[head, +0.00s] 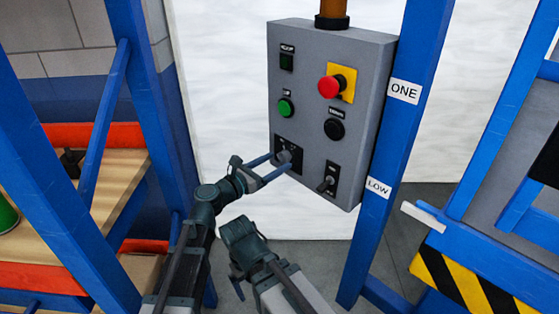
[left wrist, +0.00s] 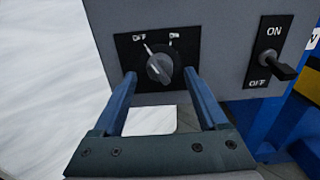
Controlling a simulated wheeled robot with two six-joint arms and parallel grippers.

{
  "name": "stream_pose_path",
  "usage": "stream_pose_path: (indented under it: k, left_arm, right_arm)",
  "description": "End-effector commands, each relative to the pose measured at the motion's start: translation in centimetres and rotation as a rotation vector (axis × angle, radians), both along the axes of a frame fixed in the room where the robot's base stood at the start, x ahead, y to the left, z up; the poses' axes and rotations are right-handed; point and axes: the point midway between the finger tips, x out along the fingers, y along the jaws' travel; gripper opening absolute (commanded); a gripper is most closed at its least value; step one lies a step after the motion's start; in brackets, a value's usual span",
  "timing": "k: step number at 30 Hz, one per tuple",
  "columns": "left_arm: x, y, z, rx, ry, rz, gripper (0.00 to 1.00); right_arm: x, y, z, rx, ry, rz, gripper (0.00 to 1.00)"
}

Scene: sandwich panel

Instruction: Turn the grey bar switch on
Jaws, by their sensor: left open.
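The grey bar switch (head: 284,156) is a round rotary knob on a black plate at the lower left of the grey control box (head: 305,70). In the left wrist view the knob (left wrist: 160,68) has its white mark pointing up and left, toward the OFF label (left wrist: 139,38). A second label (left wrist: 174,36) stands at upper right, too small to read surely. My left gripper (head: 279,162) is open, its blue fingers on either side of the knob. I cannot tell whether they touch it.
A toggle switch (head: 327,182) marked ON and OFF is right of the knob. Above are a black button (head: 334,129), a green button (head: 285,107) and a red mushroom button (head: 331,87). A blue post (head: 395,130) stands right of the box; shelving (head: 100,150) stands left.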

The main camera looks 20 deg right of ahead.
Motion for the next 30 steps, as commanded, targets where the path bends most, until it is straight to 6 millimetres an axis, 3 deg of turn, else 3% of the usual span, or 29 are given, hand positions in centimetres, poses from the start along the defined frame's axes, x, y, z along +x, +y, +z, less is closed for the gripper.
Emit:
stream_pose_path:
  k: [6, 17, 30]
  left_arm:
    - [1.0, -1.7, 0.0, 0.000, 0.000, -0.001, 0.76]
    - [1.1, -1.9, 0.0, 0.000, 0.000, 0.000, 0.76]
    - [1.0, -1.9, 0.0, 0.000, 0.000, 0.000, 0.00]
  right_arm:
    - [0.0, 0.0, 0.0, 0.000, 0.000, 0.000, 0.95]
    - [0.0, 0.0, 0.0, 0.000, 0.000, 0.000, 0.95]
    - [0.0, 0.0, 0.0, 0.000, 0.000, 0.000, 0.95]
